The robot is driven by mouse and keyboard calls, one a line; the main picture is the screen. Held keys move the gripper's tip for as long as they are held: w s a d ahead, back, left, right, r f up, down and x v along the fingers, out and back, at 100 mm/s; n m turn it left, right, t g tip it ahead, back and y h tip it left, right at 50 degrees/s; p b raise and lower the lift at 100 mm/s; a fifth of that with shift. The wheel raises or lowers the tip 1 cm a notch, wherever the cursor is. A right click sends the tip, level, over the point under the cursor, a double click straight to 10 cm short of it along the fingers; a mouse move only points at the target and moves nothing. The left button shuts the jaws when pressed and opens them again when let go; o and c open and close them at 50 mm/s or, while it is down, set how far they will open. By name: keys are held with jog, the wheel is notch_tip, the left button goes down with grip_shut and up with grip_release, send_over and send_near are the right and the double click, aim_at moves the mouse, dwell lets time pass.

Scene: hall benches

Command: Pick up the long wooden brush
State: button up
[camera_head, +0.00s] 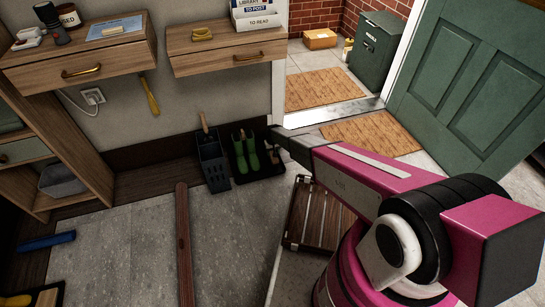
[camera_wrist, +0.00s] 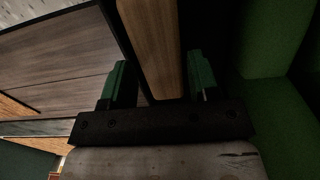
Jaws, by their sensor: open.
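In the wrist view a long wooden bar (camera_wrist: 155,40), which looks like the brush's handle, runs between the two green-tipped fingers of my gripper (camera_wrist: 158,72). The fingers are apart, one on each side of it, with a gap on the left; contact on the right is unclear. In the head view my gripper (camera_head: 277,139) is low by the wall, at the right of the green boots (camera_head: 244,153). The brush is mostly hidden there by my gripper and arm. Its bristle end does not show clearly in either view.
The boots stand on a black tray (camera_head: 264,171). A slatted wooden crate (camera_head: 318,220) lies below my arm. Drawers (camera_head: 228,53) hang above. A green door (camera_head: 478,75) stands open at the right.

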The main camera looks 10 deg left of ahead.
jog(key=f, duration=0.2)
jog(key=w+f, duration=0.1)
jog(key=f, duration=0.1)
jog(key=shift+a, duration=0.2)
jog(key=shift+s+f, duration=0.15)
jog(key=shift+f, duration=0.4)
jog(key=c, duration=0.6)
jog(key=shift+r, duration=0.1)
notch_tip(320, 180, up, 10)
